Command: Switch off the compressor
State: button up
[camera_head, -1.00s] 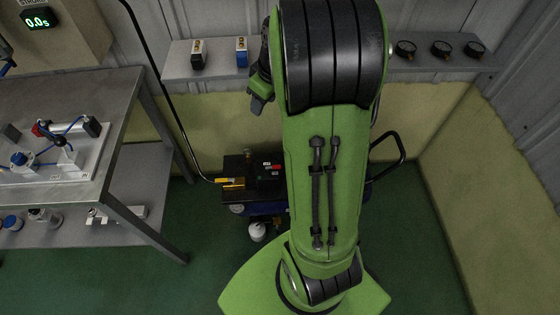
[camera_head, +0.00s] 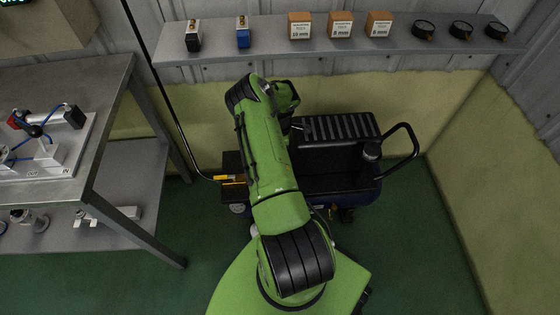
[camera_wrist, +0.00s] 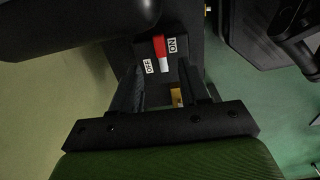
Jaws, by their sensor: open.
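The compressor (camera_head: 335,180) is a dark machine with a ribbed top and a loop handle, standing on the floor beyond my arm. My arm covers its switch in the head view. In the wrist view the switch lever (camera_wrist: 159,46), red with a white part, sits on a dark box between an OFF label (camera_wrist: 149,66) and an ON label (camera_wrist: 172,45). My gripper (camera_wrist: 160,74) is open, with one finger on each side below the lever and nothing held. Whether a finger touches the switch cannot be told.
A grey workbench (camera_head: 110,85) with a lower shelf stands at the left. A wall shelf (camera_head: 270,54) holds small boxes, valves and gauges behind the compressor. A black hose (camera_head: 160,80) runs down to the compressor's left side. The green floor at the right (camera_head: 425,240) is clear.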

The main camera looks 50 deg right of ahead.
notch_tip(320, 180, down, 7)
jog(key=shift+f+b, duration=0.1)
jog(key=shift+b, duration=0.9)
jog(key=shift+c, duration=0.3)
grip_shut()
